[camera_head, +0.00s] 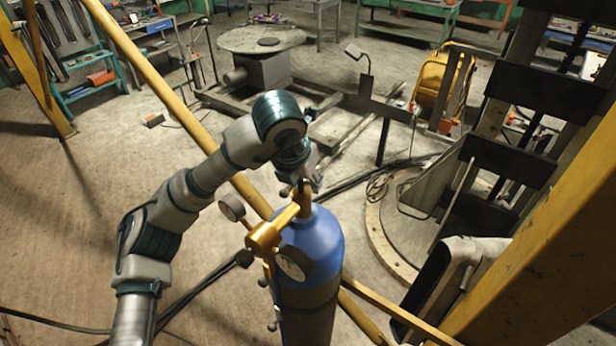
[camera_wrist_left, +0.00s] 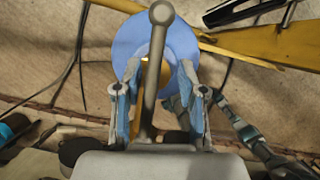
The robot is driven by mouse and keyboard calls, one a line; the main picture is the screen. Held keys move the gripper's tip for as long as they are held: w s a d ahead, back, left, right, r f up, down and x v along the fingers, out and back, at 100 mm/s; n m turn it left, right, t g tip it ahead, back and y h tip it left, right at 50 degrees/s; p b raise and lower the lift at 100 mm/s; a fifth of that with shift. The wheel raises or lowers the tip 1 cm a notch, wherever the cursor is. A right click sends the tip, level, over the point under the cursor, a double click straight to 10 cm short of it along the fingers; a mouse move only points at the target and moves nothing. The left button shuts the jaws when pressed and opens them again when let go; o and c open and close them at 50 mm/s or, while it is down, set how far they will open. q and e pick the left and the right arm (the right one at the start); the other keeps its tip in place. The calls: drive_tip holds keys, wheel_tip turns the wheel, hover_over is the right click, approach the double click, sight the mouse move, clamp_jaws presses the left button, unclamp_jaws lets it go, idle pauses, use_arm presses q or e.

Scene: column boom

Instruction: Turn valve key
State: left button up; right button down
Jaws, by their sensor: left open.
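A blue gas cylinder (camera_head: 312,245) stands upright in the head view, with a brass valve and regulator (camera_head: 265,236) at its top. My left gripper (camera_head: 300,186) is just above the valve, pointing down. In the left wrist view the grey valve key (camera_wrist_left: 155,65), a bar with a round end, runs lengthwise between the two open fingers of the left gripper (camera_wrist_left: 160,95). A gap shows on both sides of the bar. The blue cylinder (camera_wrist_left: 185,40) is behind it. The key's lower end is hidden by the gripper body. My right gripper is not seen.
Yellow beams (camera_head: 215,150) pass behind the cylinder, and a large yellow column (camera_head: 545,235) stands at right. Dark hoses (camera_head: 205,287) lie on the floor. The floor at left is mostly clear.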

use_arm(q)
drive_tip(key=shift+w+a+f, duration=0.1)
drive_tip(key=shift+w+a, duration=0.05)
drive_tip(key=shift+a, duration=0.9)
drive_tip(key=c, duration=0.3)
drive_tip(key=shift+d, duration=0.25)
drive_tip(key=c, duration=0.4)
drive_tip(key=shift+s+d, duration=0.25)
drive_tip(key=shift+d, duration=0.35)
clamp_jaws()
drive_tip(key=shift+w+a, duration=0.1)
drive_tip(key=shift+a, duration=0.25)
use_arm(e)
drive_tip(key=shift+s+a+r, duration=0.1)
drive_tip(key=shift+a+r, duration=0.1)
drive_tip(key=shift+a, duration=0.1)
